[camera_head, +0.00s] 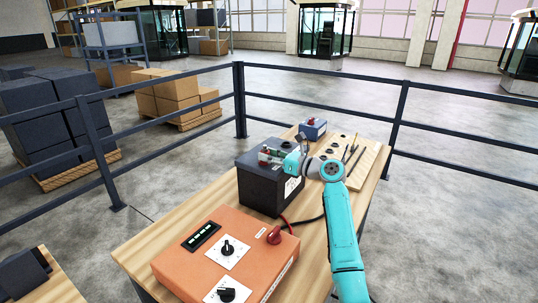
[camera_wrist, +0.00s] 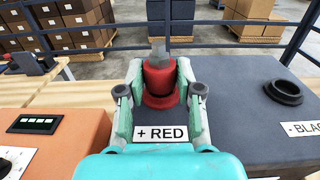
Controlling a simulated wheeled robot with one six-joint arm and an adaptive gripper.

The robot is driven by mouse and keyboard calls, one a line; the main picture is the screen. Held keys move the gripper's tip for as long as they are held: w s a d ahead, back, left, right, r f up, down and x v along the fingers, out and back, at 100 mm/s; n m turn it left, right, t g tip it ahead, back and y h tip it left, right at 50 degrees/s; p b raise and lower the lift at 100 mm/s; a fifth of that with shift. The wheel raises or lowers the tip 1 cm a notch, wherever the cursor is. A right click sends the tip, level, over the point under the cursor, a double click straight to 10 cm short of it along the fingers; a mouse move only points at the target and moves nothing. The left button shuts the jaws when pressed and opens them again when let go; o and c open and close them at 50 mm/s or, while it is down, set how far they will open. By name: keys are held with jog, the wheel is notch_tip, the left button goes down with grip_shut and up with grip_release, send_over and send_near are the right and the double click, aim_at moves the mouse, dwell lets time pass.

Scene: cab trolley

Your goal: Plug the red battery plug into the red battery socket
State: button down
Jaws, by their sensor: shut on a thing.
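My gripper (camera_wrist: 160,90) is shut on the red battery plug (camera_wrist: 158,76), a red cylinder with a grey upper end, held roughly upright between the fingers. Directly below it is the red battery socket (camera_wrist: 160,102), a red ring on the dark battery top beside the "+ RED" label. The plug's lower end is over or in this ring; how deep it sits cannot be told. In the head view my gripper (camera_head: 277,156) is over the black battery (camera_head: 262,188), and the plug is too small to make out clearly.
A black socket (camera_wrist: 285,92) labelled "- BLACK" lies to the right on the battery. An orange box (camera_head: 225,255) with knobs and a red fitting (camera_head: 274,235) stands in front. Behind are a small blue box (camera_head: 313,129) and a wooden board (camera_head: 355,160). Dark railings surround the bench.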

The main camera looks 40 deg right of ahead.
jog(key=shift+f, duration=0.25)
jog(key=c, duration=0.7)
grip_release()
jog(key=v, duration=1.2)
jog(key=shift+s, duration=0.1)
